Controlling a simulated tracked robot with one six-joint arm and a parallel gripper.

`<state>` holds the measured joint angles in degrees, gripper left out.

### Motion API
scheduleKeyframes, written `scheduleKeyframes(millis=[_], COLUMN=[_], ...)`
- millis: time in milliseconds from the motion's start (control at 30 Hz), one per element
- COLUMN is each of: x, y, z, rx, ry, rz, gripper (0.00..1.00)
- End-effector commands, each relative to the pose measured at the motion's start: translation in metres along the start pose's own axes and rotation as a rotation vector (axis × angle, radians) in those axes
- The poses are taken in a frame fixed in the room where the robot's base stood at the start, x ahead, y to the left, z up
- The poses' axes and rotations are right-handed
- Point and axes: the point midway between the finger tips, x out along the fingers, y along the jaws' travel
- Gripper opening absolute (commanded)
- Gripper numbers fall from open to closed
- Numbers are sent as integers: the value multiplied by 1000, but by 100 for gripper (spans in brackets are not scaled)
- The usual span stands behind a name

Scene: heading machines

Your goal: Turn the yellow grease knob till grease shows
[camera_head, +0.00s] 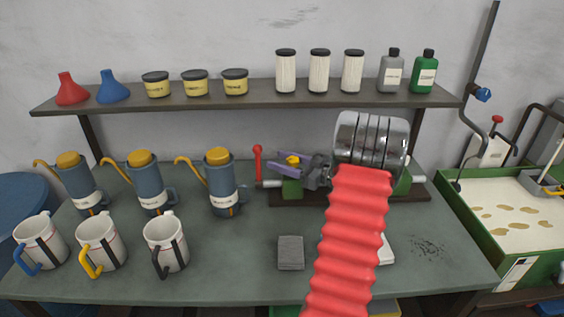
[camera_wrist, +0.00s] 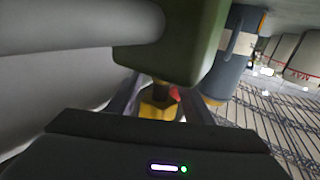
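The yellow grease knob (camera_head: 293,160) sits at the green block (camera_head: 292,188) of the device on the bench, behind the middle of the bench. My gripper (camera_head: 283,166) reaches it from the right, with its grey fingers around it. In the wrist view the knob (camera_wrist: 158,109) lies between the two fingers of my gripper (camera_wrist: 163,98), under the green block (camera_wrist: 185,55). Whether the fingers touch the knob or stand just clear of it I cannot tell. My wrist hides the right part of the device. I see no grease at the knob.
A red-knobbed lever (camera_head: 258,163) stands just left of the device. Blue oil cans (camera_head: 221,190) and white mugs (camera_head: 166,243) fill the bench's left side. A grey block (camera_head: 291,252) lies in front. A shelf (camera_head: 260,99) with jars and bottles runs above.

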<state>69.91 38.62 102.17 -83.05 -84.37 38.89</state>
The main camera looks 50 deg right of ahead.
Motion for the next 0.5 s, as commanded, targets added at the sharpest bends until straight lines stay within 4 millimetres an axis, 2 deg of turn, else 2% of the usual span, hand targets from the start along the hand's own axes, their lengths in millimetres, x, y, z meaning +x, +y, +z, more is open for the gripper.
scheduleKeyframes(millis=[333,500], x=[-2,-13], y=[1,1], z=[0,0], rx=[-1,-1], ry=[0,1], rz=[2,4], gripper=[51,51])
